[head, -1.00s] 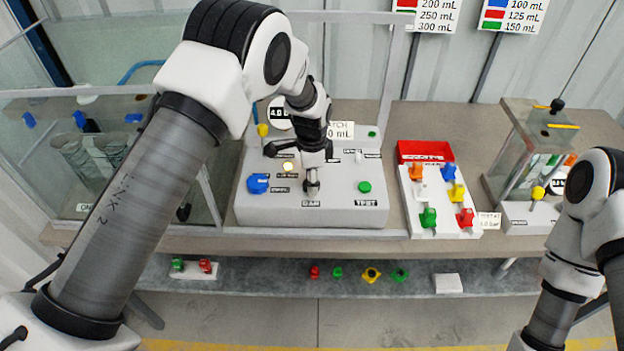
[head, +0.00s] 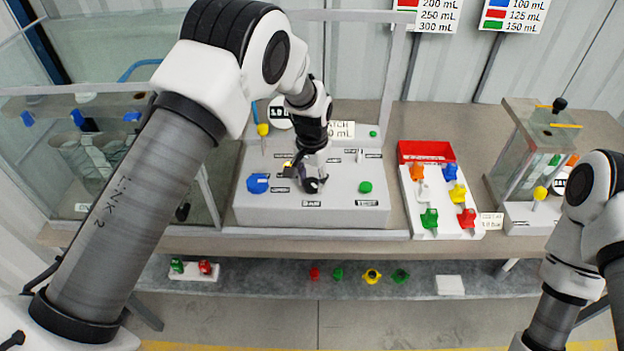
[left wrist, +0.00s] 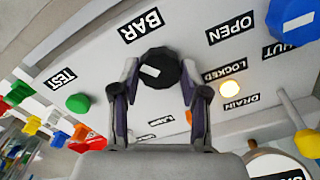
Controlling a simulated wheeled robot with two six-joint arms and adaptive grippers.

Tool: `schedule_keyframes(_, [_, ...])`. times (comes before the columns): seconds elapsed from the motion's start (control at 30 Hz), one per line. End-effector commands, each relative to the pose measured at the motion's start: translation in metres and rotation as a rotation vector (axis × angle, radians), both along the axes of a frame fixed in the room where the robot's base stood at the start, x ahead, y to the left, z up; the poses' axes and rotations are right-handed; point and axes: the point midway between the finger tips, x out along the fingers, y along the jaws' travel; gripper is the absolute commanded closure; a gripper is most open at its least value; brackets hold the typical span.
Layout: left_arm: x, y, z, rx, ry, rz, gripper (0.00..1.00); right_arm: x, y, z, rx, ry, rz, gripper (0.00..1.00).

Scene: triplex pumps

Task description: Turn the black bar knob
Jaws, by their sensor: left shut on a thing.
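The black bar knob (left wrist: 160,62) sits on the sloped panel beside the BAR label (left wrist: 141,26) in the left wrist view. A short white mark shows on its face. My left gripper (left wrist: 160,80) has one finger on each side of the knob and is shut on it. In the head view my left gripper (head: 313,177) reaches down to the dark knob (head: 311,186), above the front label, and partly hides it. My right arm stands at the right edge of the head view; its gripper is out of view.
On the panel (head: 340,208) are a blue knob (head: 258,183) at left and a green button (head: 365,187) at right. A lit lamp (left wrist: 232,84) and a yellow-tipped lever (left wrist: 307,142) are near the gripper. A rack of coloured knobs (head: 447,228) stands to the right.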

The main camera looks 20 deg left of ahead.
Motion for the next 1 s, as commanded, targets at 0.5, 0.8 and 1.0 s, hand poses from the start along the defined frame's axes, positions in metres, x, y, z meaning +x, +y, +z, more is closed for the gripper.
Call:
schedule_keyframes(0.5, [-0.004, 0.0, -0.0045, 0.004, 0.012, 0.486, 0.9, 0.0, 0.0, -0.0058, 0.0, 0.0, 0.0, 0.6])
schedule_keyframes(0.8, [-0.0038, 0.0001, -0.0041, 0.005, 0.011, 0.771, 0.9, 0.0, 0.0, -0.0082, 0.0, 0.0, 0.0, 0.6])
schedule_keyframes(1.0, [-0.0036, 0.0, -0.0039, 0.005, 0.01, 0.961, 0.9, 0.0, 0.0, -0.0098, 0.0, 0.0, 0.0, 0.6])
